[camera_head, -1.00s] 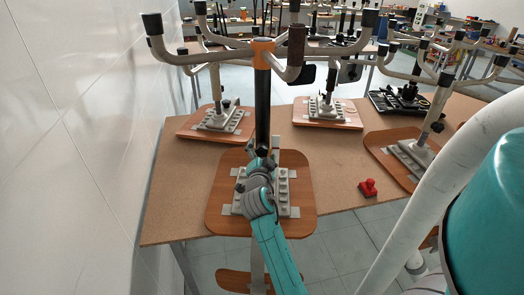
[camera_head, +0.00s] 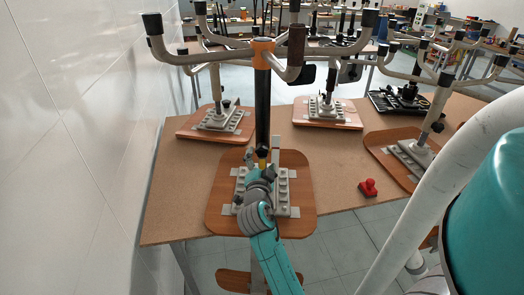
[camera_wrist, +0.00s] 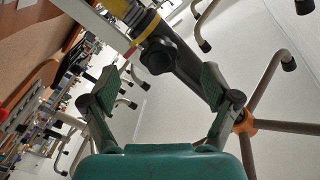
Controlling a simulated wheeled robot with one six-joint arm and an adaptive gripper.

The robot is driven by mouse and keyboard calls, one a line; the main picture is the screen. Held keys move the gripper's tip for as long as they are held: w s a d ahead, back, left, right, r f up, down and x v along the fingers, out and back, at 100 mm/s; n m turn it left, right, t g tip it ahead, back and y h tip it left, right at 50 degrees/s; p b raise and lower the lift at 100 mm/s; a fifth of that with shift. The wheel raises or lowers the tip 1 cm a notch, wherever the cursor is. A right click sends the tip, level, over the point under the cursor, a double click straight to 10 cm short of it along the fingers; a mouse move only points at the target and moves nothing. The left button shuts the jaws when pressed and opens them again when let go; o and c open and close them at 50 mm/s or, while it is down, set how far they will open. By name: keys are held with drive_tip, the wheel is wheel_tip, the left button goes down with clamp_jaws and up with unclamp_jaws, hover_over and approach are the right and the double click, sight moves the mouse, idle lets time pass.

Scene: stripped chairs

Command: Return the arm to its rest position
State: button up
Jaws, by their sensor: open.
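My arm reaches up from the bottom of the head view to the nearest upturned chair. My gripper (camera_head: 262,157) is at the foot of that chair's dark post (camera_head: 263,105), above its wooden seat (camera_head: 222,205). In the wrist view my gripper (camera_wrist: 158,80) has its two fingers spread wide. The black post with a round knob (camera_wrist: 158,56) and a yellow band (camera_wrist: 146,24) shows beyond and between the fingertips. Nothing is held. Whether a finger touches the post cannot be told.
The chair stands on a brown table (camera_head: 185,200). Other upturned chair seats (camera_head: 215,122) (camera_head: 328,113) (camera_head: 397,153) stand behind and to the right. A red object (camera_head: 368,187) lies near the front edge. A white wall (camera_head: 75,130) runs along the left. Chair legs spread overhead.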

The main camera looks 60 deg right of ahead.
drive_tip(key=shift+s+a, duration=0.3)
drive_tip(key=shift+a, duration=0.25)
idle(0.4)
